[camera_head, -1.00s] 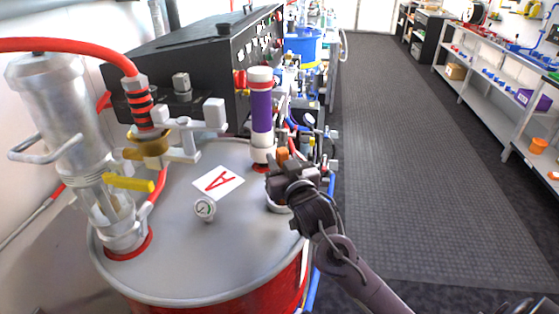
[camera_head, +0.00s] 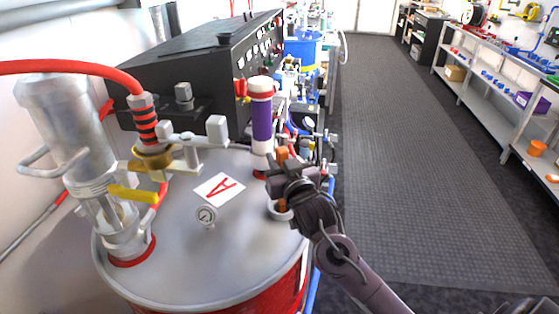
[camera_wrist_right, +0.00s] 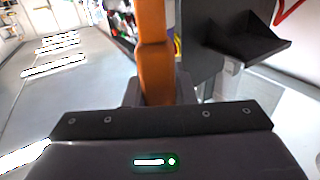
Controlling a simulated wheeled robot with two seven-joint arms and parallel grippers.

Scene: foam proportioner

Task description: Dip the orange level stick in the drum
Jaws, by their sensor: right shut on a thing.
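The red drum (camera_head: 265,293) stands in front of me with a grey lid (camera_head: 165,260). A light round opening (camera_head: 277,213) is at the lid's right edge. My right gripper (camera_head: 279,180) is shut on the orange level stick (camera_head: 282,153), just above this opening. A short orange piece shows below the gripper at the opening; how deep the stick reaches is hidden. In the right wrist view the stick (camera_wrist_right: 155,55) runs upward between the fingers (camera_wrist_right: 155,98). My left gripper is not in view.
A metal pump (camera_head: 75,150) with a red hose stands at the lid's left. A purple tube (camera_head: 262,118) stands close behind my right gripper. The floor at right is clear.

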